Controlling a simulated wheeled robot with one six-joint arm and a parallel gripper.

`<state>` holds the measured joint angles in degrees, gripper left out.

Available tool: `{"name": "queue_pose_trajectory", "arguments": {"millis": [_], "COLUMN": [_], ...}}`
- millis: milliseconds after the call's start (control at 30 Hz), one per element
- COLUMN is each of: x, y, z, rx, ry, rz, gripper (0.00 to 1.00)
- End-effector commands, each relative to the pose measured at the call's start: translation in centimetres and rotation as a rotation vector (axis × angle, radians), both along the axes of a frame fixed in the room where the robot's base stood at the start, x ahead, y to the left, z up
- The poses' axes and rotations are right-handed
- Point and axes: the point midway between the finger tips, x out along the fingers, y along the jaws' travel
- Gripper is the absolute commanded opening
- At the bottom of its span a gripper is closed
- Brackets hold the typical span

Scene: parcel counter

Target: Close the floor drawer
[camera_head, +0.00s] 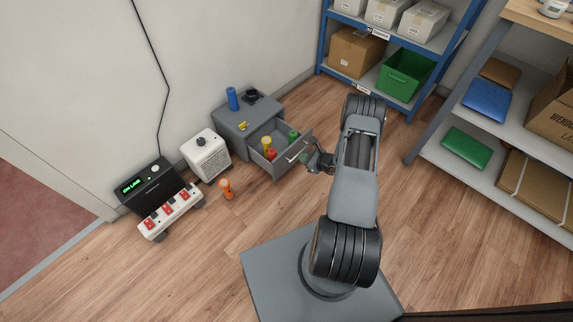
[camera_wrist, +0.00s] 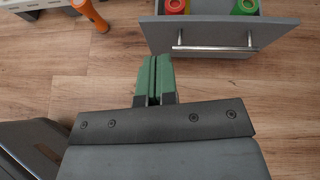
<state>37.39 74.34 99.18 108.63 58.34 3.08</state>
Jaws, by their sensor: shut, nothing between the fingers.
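The grey floor drawer (camera_head: 263,161) stands pulled out of its low cabinet (camera_head: 237,123) by the wall. Red, yellow and green items lie inside it. In the wrist view the drawer front (camera_wrist: 275,34) is at the top right, with a silver bar handle (camera_wrist: 214,49) across it. My gripper (camera_head: 308,163) is just in front of the drawer, near the handle. In the wrist view its green fingertips (camera_wrist: 153,78) are together and empty, pointing toward the left end of the handle, with a gap of floor between.
A blue shelf rack (camera_head: 322,45) stands behind right, another shelf (camera_head: 424,142) at right. Wood floor in front is clear.

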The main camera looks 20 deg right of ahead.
Motion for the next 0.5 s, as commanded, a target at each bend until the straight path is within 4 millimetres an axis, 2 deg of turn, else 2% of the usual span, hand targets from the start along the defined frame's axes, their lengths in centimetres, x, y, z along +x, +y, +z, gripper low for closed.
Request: {"name": "queue_pose_trajectory", "arguments": {"millis": [33, 100, 267, 500], "x": [-0.5, -0.9, -0.7, 2.3], "y": [-0.5, -0.9, -1.1, 0.3], "z": [-2.3, -3.8, -5.7, -7.9], "rx": [0.018, 0.033, 0.048, 0.048], "ry": [0.014, 0.025, 0.036, 0.036], "rz": [-0.044, -0.088, -0.134, -0.135], "gripper": [0.00, 0.00, 0.00, 0.00]}}
